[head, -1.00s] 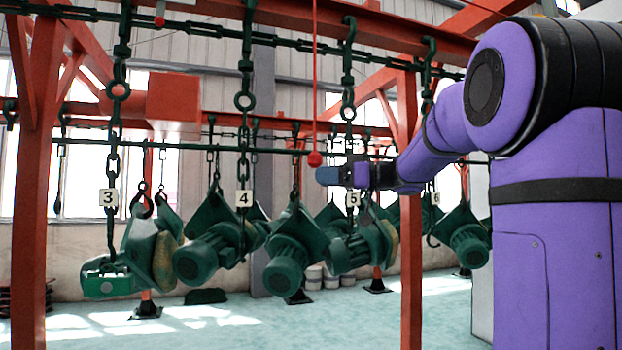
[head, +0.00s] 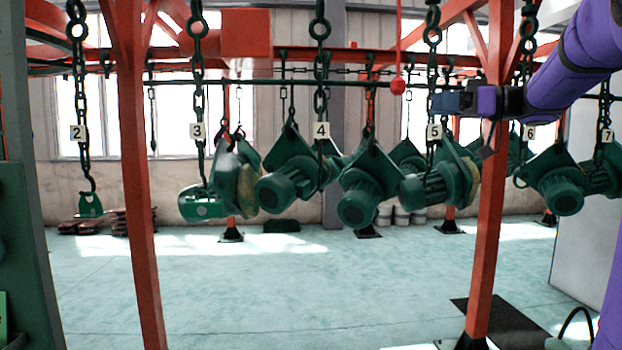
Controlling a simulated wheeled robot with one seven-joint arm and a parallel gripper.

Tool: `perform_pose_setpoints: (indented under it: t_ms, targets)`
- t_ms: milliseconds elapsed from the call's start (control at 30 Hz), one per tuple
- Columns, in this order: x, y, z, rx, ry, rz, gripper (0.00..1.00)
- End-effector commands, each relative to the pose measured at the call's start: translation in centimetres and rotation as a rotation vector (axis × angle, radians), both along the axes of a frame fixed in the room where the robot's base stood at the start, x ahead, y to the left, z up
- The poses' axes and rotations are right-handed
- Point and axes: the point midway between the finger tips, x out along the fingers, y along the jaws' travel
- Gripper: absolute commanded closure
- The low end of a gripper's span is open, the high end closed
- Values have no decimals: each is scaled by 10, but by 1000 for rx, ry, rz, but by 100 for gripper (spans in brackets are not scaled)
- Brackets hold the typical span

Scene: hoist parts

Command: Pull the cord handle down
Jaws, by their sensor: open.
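The cord handle is a red ball (head: 398,86) hanging at the end of a thin red cord (head: 398,30), in the upper right part of the head view. My gripper (head: 440,102) is at the end of my purple arm, to the right of the ball and slightly lower in the picture. It is open, and a small gap shows between it and the ball. The gripper is seen side-on and small, so its depth relative to the ball is hard to tell.
Dark chains with numbered tags, such as tag 4 (head: 321,131) and tag 5 (head: 434,132), hang around the cord. Green hoist motors (head: 362,190) hang below the ball. A red post (head: 490,200) stands right of it. The floor (head: 260,290) is mostly clear.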

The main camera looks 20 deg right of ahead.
Motion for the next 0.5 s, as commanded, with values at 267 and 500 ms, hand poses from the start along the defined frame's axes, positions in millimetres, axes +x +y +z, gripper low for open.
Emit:
perform_pose_setpoints:
  t_ms: [267,500]
  targets:
    - [-11,37,-22,19,183,35,40]
    - [-65,133,-103,-48,724,12,40]
